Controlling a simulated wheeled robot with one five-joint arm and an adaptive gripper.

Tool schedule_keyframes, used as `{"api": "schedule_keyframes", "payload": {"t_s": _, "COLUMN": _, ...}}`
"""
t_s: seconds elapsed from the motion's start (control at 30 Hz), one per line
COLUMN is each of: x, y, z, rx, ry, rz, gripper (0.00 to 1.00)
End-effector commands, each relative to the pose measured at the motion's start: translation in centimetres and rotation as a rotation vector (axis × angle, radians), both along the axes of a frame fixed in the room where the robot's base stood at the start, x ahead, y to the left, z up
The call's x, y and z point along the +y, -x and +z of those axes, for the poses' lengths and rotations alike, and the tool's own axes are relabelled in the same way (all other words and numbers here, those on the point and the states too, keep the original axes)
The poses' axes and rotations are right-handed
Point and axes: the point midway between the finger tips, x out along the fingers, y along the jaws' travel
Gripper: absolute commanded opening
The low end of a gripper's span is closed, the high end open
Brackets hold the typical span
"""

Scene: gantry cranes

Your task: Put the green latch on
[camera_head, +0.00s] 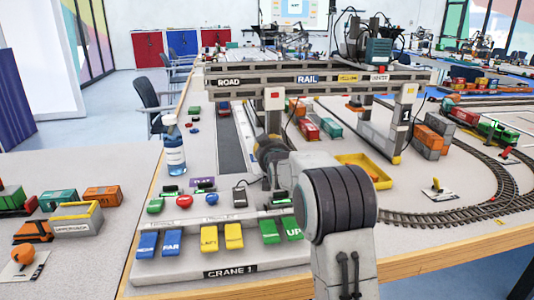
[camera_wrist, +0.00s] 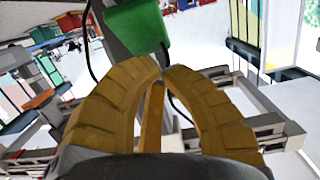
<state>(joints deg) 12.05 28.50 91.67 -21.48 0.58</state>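The control panel marked CRANE 1 (camera_head: 231,271) stands at the table's near edge in the head view. On it is a row of round knobs: a green one (camera_head: 155,206) at the left, then a red one (camera_head: 184,201) and a blue one (camera_head: 212,198). I take the green knob as the green latch; I cannot tell its setting. Two green paddles (camera_head: 281,230) sit at the panel's right end. In the wrist view my gripper (camera_wrist: 163,71) has its brown fingers together at the tips, with nothing seen between them. My arm hides the gripper in the head view.
A green block (camera_wrist: 139,28) with a black cable shows beyond the fingertips. The grey gantry (camera_head: 316,80) spans the table behind my arm. A blue bottle (camera_head: 174,148) stands behind the green knob. A yellow tray (camera_head: 363,168) and curved track lie to the right.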

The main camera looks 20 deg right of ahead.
Motion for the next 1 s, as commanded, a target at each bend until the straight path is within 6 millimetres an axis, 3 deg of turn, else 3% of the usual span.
{"api": "schedule_keyframes", "payload": {"t_s": 1.0, "x": -0.14, "y": -0.58, "z": -0.6, "rx": 0.0, "ry": 0.0, "rz": 0.0, "gripper": 0.0}}
